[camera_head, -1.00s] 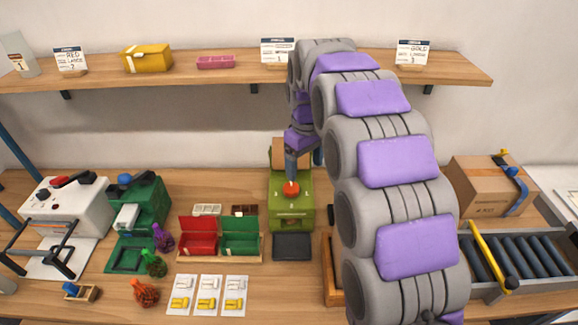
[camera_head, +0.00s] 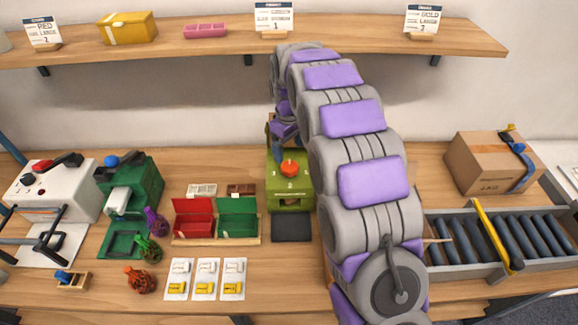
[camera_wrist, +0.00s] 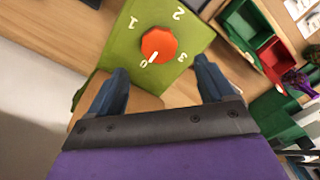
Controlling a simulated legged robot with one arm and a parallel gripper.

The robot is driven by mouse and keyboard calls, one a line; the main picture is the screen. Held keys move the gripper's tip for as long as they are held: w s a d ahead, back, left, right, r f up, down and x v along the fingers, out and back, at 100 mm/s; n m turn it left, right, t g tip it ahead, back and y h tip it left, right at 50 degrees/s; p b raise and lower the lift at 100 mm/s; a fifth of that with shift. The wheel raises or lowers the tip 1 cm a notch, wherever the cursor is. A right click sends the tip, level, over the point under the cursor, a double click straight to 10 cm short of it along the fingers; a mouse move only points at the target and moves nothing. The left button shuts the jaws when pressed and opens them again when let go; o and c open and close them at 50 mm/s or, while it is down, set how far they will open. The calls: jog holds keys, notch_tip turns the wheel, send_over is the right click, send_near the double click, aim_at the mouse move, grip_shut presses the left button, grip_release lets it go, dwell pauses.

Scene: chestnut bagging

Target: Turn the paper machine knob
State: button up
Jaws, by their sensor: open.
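The orange-red knob (camera_head: 290,169) sits on top of the light-green machine (camera_head: 289,195), at the middle of the table. In the wrist view the knob (camera_wrist: 159,44) has a white pointer mark turned toward the 0; the 1, 2 and 3 are printed around it on the green face (camera_wrist: 120,45). My gripper (camera_wrist: 160,66) is open, its two dark blue fingers apart and empty. The knob lies beyond the fingertips and nothing touches it.
A red and green box (camera_head: 215,238) and a dark pad (camera_head: 291,228) are in front and to the left. A white machine (camera_head: 70,182) and a dark green machine (camera_head: 147,180) stand at left. A conveyor (camera_head: 530,233) and carton (camera_head: 485,160) are at right. A shelf (camera_head: 360,40) runs above.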

aim_at(289, 166)
notch_tip(289, 166, down, 7)
jog(key=shift+d+f+b, duration=0.1)
jog(key=shift+f+b, duration=0.1)
jog(key=shift+b, duration=0.55)
jog(key=c, duration=1.1)
